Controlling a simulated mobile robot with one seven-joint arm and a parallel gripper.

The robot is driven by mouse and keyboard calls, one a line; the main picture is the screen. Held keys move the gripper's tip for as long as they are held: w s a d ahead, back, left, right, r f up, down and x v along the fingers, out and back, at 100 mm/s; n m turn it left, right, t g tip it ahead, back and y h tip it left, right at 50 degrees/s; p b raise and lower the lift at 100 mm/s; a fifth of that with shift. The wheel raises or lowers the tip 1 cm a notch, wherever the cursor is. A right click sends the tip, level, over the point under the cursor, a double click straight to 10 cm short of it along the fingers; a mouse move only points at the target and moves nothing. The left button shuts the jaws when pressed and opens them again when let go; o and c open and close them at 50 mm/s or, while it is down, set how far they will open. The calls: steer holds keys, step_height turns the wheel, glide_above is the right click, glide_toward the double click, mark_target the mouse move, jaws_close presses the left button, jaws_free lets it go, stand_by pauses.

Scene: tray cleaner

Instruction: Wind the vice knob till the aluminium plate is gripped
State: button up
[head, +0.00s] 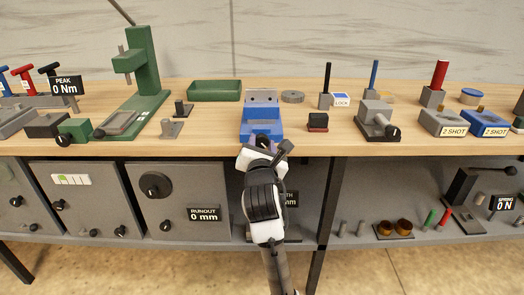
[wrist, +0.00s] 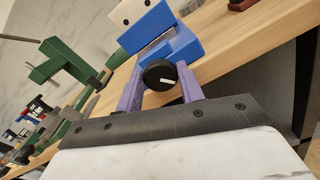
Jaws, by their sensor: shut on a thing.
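The blue vice (head: 262,127) stands near the front edge of the bench, with a pale block with two dark dots (head: 262,95) at its back. In the wrist view the vice body (wrist: 172,47) and this pale block (wrist: 143,14) show above my fingers. I cannot tell whether the pale block is the aluminium plate or a jaw. The round black knob (wrist: 160,75), with a white mark, is on the vice's front. My gripper (wrist: 160,79) is shut on the knob, one purple finger on each side. In the head view my gripper (head: 264,143) partly hides the knob.
A small dark red block (head: 317,122) stands right of the vice, and a small grey bracket (head: 172,128) stands left. A green tray (head: 214,91) and a grey disc (head: 292,97) lie behind. The bench edge and lower cabinets are close to my arm.

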steer(key=n+b, duration=0.2)
steer(key=n, duration=0.2)
steer(key=shift+f, duration=0.15)
steer(key=shift+a+n+b, duration=0.1)
steer(key=shift+n+b, duration=0.85)
steer(key=shift+n, duration=0.35)
steer(key=o, duration=1)
steer(key=shift+s, duration=0.1)
steer(key=shift+s+b, duration=6.3)
steer(key=shift+s, duration=0.5)
